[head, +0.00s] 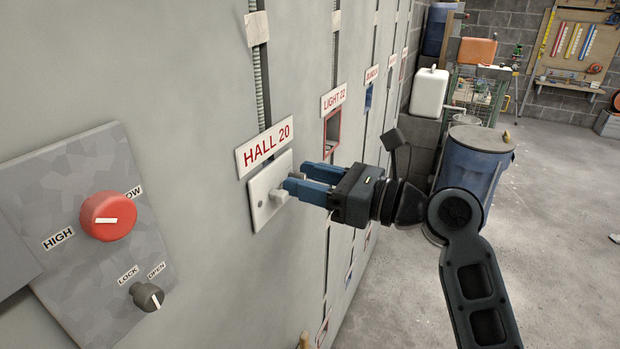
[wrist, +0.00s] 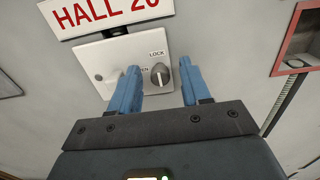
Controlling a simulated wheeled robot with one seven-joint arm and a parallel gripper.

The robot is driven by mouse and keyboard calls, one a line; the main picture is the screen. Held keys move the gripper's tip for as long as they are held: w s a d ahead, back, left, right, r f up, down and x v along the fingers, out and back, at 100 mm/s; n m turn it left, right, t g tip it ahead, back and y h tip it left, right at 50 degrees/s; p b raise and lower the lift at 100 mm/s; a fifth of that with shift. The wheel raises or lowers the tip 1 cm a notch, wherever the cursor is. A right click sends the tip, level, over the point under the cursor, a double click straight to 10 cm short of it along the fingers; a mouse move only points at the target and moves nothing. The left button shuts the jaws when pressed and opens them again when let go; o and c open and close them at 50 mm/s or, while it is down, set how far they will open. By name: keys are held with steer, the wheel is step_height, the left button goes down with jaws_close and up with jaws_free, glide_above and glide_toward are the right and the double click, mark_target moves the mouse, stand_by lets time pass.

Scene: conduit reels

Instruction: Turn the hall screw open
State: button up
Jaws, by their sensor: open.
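The hall screw (wrist: 160,73) is a small dark round knob on a white plate (wrist: 90,55) under the HALL 20 sign (wrist: 105,14). LOCK is printed above it, and a label ending in EN is partly hidden at its left. Its pale mark seems to point up towards LOCK. My gripper (wrist: 159,70) is open, with one blue finger on each side of the screw. I cannot tell whether either finger touches it. In the head view my gripper (head: 302,176) reaches the white plate (head: 262,205) from the right and hides much of the screw.
A grey panel at the left holds a red HIGH/LOW knob (head: 108,216) and another LOCK/OPEN screw (head: 147,296). The LIGHT 22 sign (head: 333,97) and its red-framed opening (head: 332,132) lie beyond the plate. A blue barrel (head: 470,165) stands behind my arm.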

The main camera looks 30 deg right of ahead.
steer(key=shift+c, duration=0.5)
jaws_close()
steer(key=shift+n, duration=0.4)
steer(key=shift+s+a+f+n+b, duration=0.1)
steer(key=shift+n+b, duration=0.5)
steer(key=shift+n, duration=3.65)
steer(key=shift+f+n+b, duration=0.1)
steer(key=shift+n+b, duration=0.5)
steer(key=shift+n, duration=3.65)
steer(key=shift+r, duration=0.1)
